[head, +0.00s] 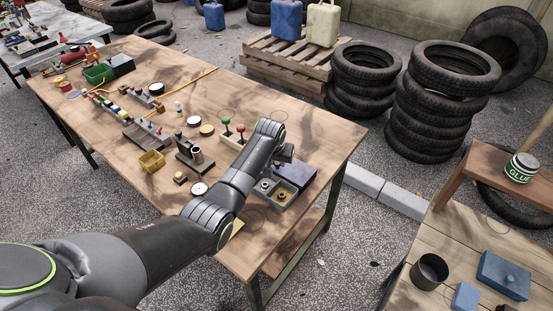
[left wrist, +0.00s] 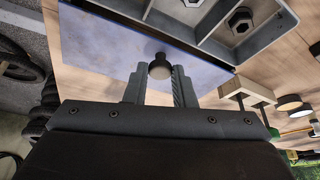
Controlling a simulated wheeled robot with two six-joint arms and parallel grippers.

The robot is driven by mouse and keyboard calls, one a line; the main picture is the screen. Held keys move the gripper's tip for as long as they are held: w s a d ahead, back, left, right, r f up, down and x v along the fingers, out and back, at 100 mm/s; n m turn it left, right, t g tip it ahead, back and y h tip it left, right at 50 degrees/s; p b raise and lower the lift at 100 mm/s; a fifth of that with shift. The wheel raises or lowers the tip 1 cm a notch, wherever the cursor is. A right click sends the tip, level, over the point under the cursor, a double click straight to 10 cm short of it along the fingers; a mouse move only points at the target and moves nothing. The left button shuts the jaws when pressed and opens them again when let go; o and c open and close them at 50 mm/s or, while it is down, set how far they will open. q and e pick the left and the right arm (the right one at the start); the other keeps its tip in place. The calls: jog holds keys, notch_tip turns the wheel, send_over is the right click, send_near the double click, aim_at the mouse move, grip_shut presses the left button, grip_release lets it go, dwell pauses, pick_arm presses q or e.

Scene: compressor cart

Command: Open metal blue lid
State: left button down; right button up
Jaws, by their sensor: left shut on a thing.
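The blue metal lid (head: 297,173) lies at the right end of the long wooden table, over the far part of a grey compartment tray (head: 268,200). In the left wrist view the lid (left wrist: 100,42) is a flat bluish plate with a round black knob (left wrist: 160,66). My left gripper (head: 287,156) reaches over the lid from above. In the left wrist view its two fingers (left wrist: 159,88) are shut on the knob. The uncovered compartments (left wrist: 245,22) hold hex nuts. Whether the lid touches the tray all round cannot be seen. My right gripper is out of view.
A side bench at lower right holds a dark cup (head: 429,271) and a blue box (head: 503,276). Tyre stacks (head: 432,104) stand behind.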

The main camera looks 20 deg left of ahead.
pick_arm(q)
jog(key=c, duration=1.4)
grip_release()
jog(key=shift+s+a+r, duration=0.1)
jog(key=shift+s, duration=0.15)
jog(key=shift+o, duration=1)
jog(key=shift+s+r, duration=0.1)
jog(key=shift+r, duration=0.15)
jog(key=v, duration=1.6)
jog(key=shift+s+r+b, duration=0.2)
jog(key=shift+r+b, duration=0.15)
jog(key=shift+b, duration=0.05)
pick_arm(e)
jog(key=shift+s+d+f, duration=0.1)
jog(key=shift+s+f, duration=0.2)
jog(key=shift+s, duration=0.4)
pick_arm(q)
jog(key=shift+f, duration=0.1)
